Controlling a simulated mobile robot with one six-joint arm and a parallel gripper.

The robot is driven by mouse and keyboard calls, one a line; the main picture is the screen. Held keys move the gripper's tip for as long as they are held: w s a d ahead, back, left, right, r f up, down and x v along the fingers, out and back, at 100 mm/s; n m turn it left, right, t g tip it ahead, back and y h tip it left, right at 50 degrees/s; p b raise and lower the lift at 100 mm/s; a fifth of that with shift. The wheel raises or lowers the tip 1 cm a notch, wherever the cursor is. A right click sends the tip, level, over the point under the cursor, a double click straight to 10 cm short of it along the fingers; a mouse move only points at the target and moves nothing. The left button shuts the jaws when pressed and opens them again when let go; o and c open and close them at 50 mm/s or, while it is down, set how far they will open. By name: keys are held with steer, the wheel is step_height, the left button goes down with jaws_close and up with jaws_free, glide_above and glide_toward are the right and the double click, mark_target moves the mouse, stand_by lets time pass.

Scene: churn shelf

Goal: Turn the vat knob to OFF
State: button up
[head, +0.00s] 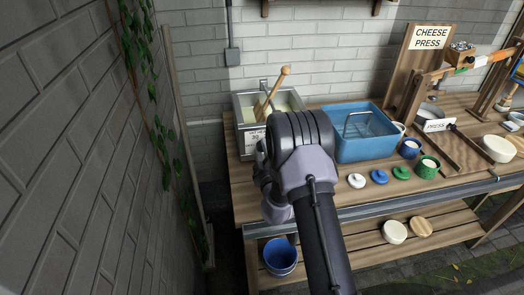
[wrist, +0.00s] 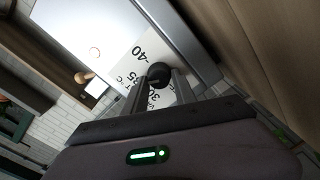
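The vat (head: 238,112) is a steel box with pale contents at the back left of the bench. A white temperature label (head: 254,140) is on its front, partly hidden by my arm. In the wrist view the black round vat knob (wrist: 158,74) sits by the label (wrist: 130,65), where 40, 35 and 30 °C can be read. No OFF mark is readable. My gripper (wrist: 161,75) is open, with its two grey fingers apart on either side of the knob. Whether they touch it is unclear. In the head view my arm hides the knob and the fingers.
A wooden paddle (head: 272,92) stands in the vat. A blue tub (head: 365,147) is close to its right. Small lids and pots lie along the bench front, and a cheese press (head: 412,75) stands at right. A blue bucket (head: 281,258) is below. An ivy wall (head: 75,140) bounds the left.

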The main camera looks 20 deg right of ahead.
jaws_close()
